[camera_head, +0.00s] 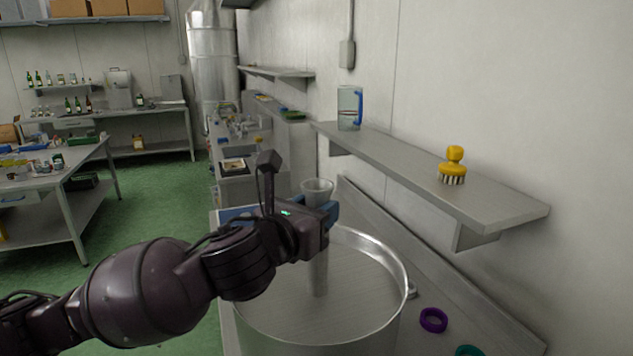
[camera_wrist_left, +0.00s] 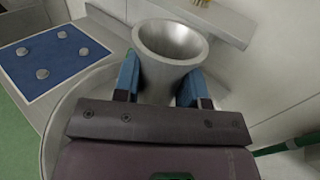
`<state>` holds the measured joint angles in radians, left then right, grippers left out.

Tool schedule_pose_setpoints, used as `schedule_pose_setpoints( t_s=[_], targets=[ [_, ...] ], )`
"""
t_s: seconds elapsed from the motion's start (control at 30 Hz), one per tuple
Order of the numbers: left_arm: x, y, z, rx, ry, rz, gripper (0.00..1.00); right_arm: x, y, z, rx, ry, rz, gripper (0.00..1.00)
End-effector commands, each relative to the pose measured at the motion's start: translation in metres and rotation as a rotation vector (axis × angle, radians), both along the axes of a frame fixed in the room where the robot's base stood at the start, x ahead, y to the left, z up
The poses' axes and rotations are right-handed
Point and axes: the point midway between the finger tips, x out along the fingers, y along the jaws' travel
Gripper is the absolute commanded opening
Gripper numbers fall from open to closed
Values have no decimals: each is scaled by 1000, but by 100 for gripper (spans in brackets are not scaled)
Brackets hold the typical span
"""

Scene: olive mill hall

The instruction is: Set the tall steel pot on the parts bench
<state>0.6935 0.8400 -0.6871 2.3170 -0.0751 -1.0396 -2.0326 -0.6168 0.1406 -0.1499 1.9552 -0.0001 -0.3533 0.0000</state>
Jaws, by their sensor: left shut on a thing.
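The tall steel pot (camera_head: 318,274) is narrow and grey, with a flared open rim. My left gripper (camera_head: 328,216) is shut on it just below the rim and holds it roughly upright. In the left wrist view the pot (camera_wrist_left: 172,42) sits between the two blue fingers of my left gripper (camera_wrist_left: 163,85), and its inside looks empty. In the head view its lower part shows against the inside of a wide steel vessel; I cannot tell whether its base touches anything. Which bench is the parts bench is not clear. My right gripper is not in view.
The wide round steel vessel (camera_head: 402,270) stands below the pot. A blue mat with grey pucks (camera_wrist_left: 28,72) lies beside it. A wall shelf (camera_head: 415,172) holds a clear jug (camera_head: 349,108) and a yellow brush (camera_head: 453,166). A purple ring (camera_head: 433,320) lies at right. Green floor is open at left.

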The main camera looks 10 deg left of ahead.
Motion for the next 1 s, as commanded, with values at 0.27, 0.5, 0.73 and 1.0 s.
schedule_pose_setpoints(
  t_s=[0.27,0.5,0.73,1.0],
  targets=[
    [0,0,-48,-2,-2,0,0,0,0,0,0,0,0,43],
    [0,0,-68,-2,-6,0,0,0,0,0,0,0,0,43],
    [0,0,-79,-2,-5,0,0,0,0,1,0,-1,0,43],
    [0,0,-106,-2,-5,0,0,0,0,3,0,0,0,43]
  ],
)
